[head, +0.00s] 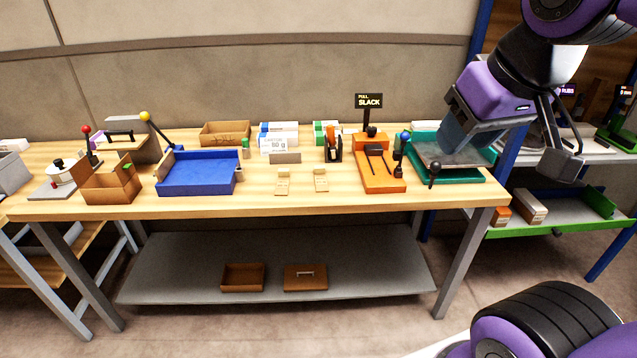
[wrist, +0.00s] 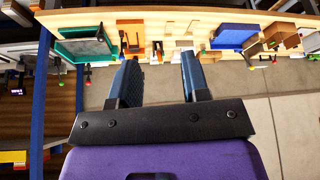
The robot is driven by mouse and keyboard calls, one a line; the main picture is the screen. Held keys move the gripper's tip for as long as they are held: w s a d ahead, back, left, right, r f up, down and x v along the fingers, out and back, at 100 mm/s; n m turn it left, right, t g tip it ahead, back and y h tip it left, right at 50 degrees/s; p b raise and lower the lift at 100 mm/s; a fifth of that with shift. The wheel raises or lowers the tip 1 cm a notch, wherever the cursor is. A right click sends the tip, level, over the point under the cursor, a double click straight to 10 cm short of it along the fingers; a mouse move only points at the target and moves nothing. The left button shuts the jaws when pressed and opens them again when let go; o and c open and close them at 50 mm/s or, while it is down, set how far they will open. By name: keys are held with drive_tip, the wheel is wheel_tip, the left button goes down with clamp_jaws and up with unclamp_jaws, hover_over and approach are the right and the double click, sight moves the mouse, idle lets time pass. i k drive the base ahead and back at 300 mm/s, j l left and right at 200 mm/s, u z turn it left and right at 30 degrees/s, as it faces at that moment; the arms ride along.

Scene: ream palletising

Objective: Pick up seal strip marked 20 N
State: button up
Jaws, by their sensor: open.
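Two small pale tan pieces lie side by side near the front middle of the wooden table, a left one (head: 283,182) and a right one (head: 321,181). They look like strips or tags. Their marks are too small to read, so I cannot tell which, if either, is the seal strip marked 20 N. My gripper (head: 468,134) is raised over the right end of the table, above the teal tray, well to the right of both pieces. In the wrist view its two blue fingers (wrist: 158,58) stand apart with nothing between them.
A blue tray (head: 198,188) is left of the pieces. An orange device (head: 382,185) with a "PULL SLACK" sign (head: 369,101) and the teal tray (head: 464,178) with upright knobbed levers are to the right. White packs (head: 279,128) stand behind. The table's front edge is clear before the pieces.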

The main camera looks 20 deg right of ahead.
sight(283, 182)
drive_tip(key=i+l+u, duration=0.1)
drive_tip(key=i, duration=0.35)
drive_tip(key=i+l, duration=0.1)
drive_tip(key=i, duration=0.35)
drive_tip(key=i+l+u, duration=0.15)
drive_tip(key=i, duration=0.3)
